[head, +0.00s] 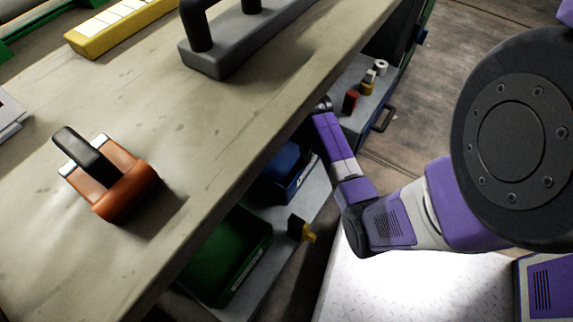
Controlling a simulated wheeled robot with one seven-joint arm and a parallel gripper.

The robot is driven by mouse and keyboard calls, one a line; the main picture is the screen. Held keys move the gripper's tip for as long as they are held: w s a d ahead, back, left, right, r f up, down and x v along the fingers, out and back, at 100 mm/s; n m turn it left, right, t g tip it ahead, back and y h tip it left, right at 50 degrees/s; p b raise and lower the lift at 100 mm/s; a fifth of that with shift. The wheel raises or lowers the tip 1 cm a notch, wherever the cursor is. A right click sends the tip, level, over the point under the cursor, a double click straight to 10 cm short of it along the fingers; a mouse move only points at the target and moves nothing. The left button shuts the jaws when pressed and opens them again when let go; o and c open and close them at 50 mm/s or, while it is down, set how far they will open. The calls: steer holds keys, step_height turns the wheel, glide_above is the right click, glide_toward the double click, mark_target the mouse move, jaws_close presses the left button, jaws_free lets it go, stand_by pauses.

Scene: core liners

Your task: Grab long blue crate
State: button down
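A blue crate (284,172) sits on the grey lower shelf under the workbench. The bench's edge hides its far and left parts, so I cannot tell its full length. My purple and white arm reaches in from the right and bends up beside the bench. Its dark far end is at the bench edge, above and to the right of the crate. My gripper itself is not visible, hidden beyond that end or under the bench top.
A green crate (226,258) and a small black and yellow item (302,229) are on the lower shelf. The workbench top (130,110) overhangs it. An orange tool (120,190) lies on top. A grey drawer (352,120) with small items stands beyond my arm.

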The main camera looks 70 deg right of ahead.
steer(key=s+a+f, duration=0.1)
steer(key=f, duration=0.2)
steer(key=s+f, duration=0.1)
steer(key=f, duration=0.2)
steer(key=s+a+f, duration=0.1)
steer(key=f, duration=0.3)
steer(key=shift+a, duration=0.3)
step_height(320, 180, up, 20)
steer(key=p, duration=1)
steer(key=shift+w+r, duration=0.15)
steer(key=shift+w, duration=0.15)
steer(key=shift+c, duration=2.2)
jaws_free()
